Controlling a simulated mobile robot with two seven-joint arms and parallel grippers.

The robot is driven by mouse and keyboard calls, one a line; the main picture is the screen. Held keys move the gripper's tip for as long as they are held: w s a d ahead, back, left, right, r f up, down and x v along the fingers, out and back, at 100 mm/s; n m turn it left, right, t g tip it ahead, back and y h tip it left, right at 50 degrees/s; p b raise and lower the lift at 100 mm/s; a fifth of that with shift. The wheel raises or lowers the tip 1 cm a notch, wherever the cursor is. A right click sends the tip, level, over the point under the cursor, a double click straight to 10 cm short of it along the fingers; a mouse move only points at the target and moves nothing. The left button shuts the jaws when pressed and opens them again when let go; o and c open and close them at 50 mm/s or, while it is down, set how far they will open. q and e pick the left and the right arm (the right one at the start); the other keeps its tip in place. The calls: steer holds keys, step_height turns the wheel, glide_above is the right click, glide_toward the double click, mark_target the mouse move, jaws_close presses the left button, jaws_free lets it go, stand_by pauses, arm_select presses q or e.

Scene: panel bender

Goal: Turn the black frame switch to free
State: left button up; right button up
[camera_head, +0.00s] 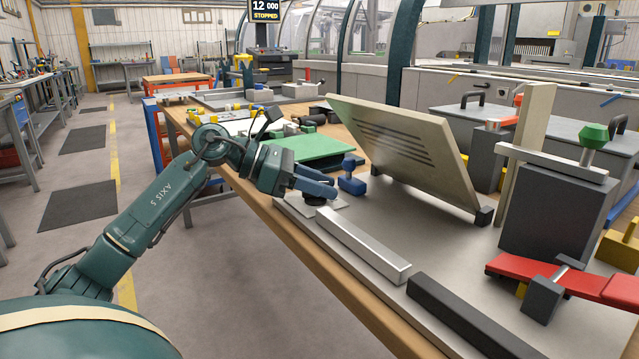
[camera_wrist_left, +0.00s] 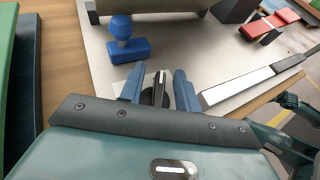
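The black frame switch (camera_wrist_left: 159,92) is a dark round knob with a raised grip bar and a white line, on a pale plate on the grey panel. In the left wrist view the bar stands between the two blue fingers of my left gripper (camera_wrist_left: 158,86), with a narrow gap on each side. The fingers are apart. In the head view my left gripper (camera_head: 318,187) is low over the switch, and the knob's dark edge (camera_head: 315,201) shows just beneath the fingers. The right finger hides part of the knob. I cannot read any position labels. My right gripper cannot be made out.
A blue knob on a block (camera_head: 351,178) stands close beside the fingers. A tilted slotted panel (camera_head: 405,150) rises behind. A light metal bar (camera_head: 362,245) and a dark bar (camera_head: 465,315) lie along the front edge. A green board (camera_head: 312,149) lies behind my left gripper.

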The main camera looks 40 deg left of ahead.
arm_select(q)
jaws_close()
stand_by(0.3)
